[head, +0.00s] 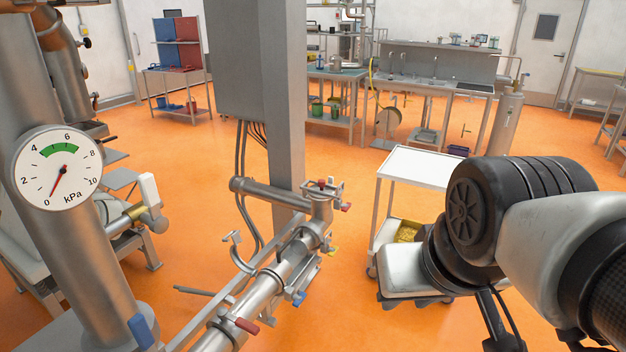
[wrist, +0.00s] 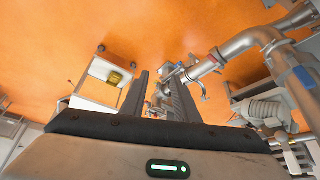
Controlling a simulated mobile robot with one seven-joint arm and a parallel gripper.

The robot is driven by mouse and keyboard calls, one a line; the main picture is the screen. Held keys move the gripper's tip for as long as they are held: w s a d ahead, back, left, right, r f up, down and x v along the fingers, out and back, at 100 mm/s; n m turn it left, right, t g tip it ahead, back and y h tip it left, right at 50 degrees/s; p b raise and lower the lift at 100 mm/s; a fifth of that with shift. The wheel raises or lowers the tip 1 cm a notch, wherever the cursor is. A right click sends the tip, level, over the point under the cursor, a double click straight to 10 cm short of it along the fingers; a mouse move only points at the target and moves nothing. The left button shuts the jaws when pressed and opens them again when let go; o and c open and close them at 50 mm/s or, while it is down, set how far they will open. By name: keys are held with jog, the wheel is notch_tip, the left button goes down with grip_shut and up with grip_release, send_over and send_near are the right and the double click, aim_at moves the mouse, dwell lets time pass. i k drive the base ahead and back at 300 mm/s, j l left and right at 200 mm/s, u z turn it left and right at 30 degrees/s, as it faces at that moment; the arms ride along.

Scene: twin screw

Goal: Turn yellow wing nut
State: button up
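A small yellow part (head: 333,250), which looks like the yellow wing nut, sits on the right side of the steel pipe assembly (head: 290,262) in the head view. It is too small to tell its angle. In the wrist view the pipe fittings (wrist: 205,68) show just beyond and right of my fingers, but I cannot pick out the yellow nut there. My gripper (wrist: 157,75) points toward the floor and pipework, its two dark fingers apart with nothing between them. It is apart from the pipe; my arm comes in from the right in the head view.
Red handles (head: 246,325) and a blue one (head: 299,298) sit along the same pipe. A grey column (head: 285,100) stands behind it. A white cart (head: 418,167) with a yellow bin (head: 408,232) stands to the right. Orange floor (head: 330,325) lies open between pipe and cart.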

aim_at(331, 252)
jog(key=i+z, duration=0.35)
jog(key=i, duration=1)
